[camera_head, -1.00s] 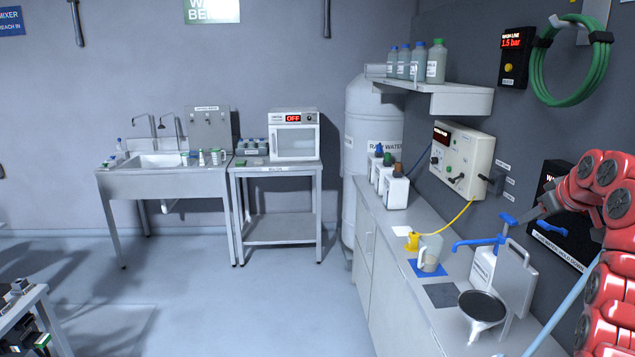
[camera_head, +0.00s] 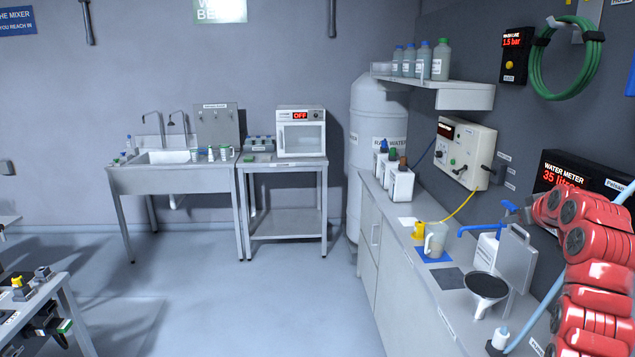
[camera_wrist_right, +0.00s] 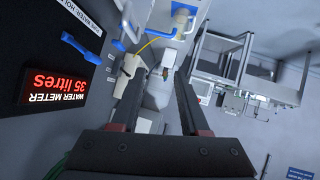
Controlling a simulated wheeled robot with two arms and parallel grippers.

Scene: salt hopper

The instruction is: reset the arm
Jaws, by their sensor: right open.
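My right arm's red links (camera_head: 590,240) fill the right edge of the head view. Its gripper is not clearly visible there. In the right wrist view, my right gripper (camera_wrist_right: 160,78) shows two dark fingers spread apart, with nothing between them. The wrist view looks past the fingers to the counter and the sink area. My left arm and gripper are in neither view.
Near my right arm are a blue tap (camera_head: 478,229), a funnel (camera_head: 487,287), a jug (camera_head: 435,241) on a blue mat and the wall-mounted water meter (camera_head: 563,176), reading 35 litres. A shelf (camera_head: 450,95) juts out above.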

